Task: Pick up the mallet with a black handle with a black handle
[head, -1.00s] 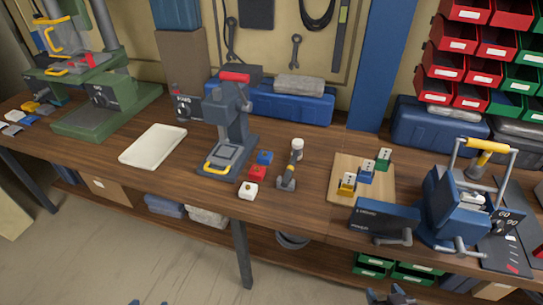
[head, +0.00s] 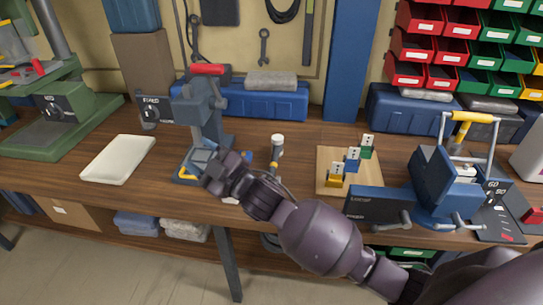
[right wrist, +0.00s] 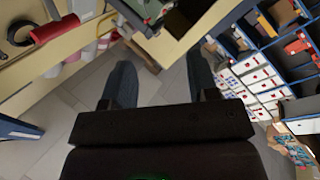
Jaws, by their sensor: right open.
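The mallet (head: 275,158) lies on the wooden workbench, right of the grey press, in the head view. Its pale end (head: 277,140) points to the back; its nearer part is hidden behind my right arm. My right gripper (head: 212,166) is in front of the press, left of the mallet, and its fingers are hard to make out there. In the right wrist view my right gripper (right wrist: 161,75) has its two fingers wide apart with nothing between them. The mallet is not in that view. My left gripper is not in view.
The grey press (head: 203,112) with a red handle stands close behind my right gripper. A white tray (head: 118,160) lies to the left. A wooden board (head: 322,187) with several small socket blocks and a blue machine (head: 437,180) stand to the right.

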